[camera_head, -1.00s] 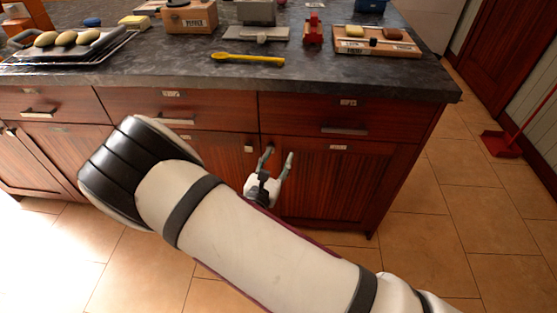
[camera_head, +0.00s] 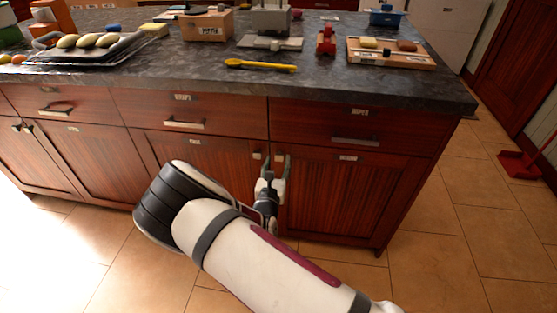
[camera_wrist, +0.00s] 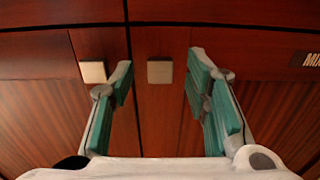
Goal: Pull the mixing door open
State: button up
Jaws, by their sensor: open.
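The mixing door (camera_head: 335,195) is the right-hand lower cabinet door of the island, under the right drawer. It looks shut. In the wrist view, a partly cut-off label starting "MIX" (camera_wrist: 306,60) sits at its upper right. Its small square pale knob (camera_wrist: 160,72) is near the door's upper left corner. My gripper (camera_head: 275,165) is open in front of the door. In the wrist view, the knob appears between my two fingers, with space on both sides. I cannot tell the remaining distance in depth. In the head view, my fingers hide the knob.
The neighbouring door's knob (camera_wrist: 93,72) lies just outside my left finger. The right drawer (camera_head: 365,125) with its bar handle is above the mixing door. The countertop (camera_head: 210,75) holds a yellow spoon (camera_head: 260,65), boards and a tray. Floor to the right is clear up to a red dustpan (camera_head: 520,165).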

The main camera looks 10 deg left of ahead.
aim_at(279, 157)
jog(key=shift+w, duration=1.55)
grip_shut()
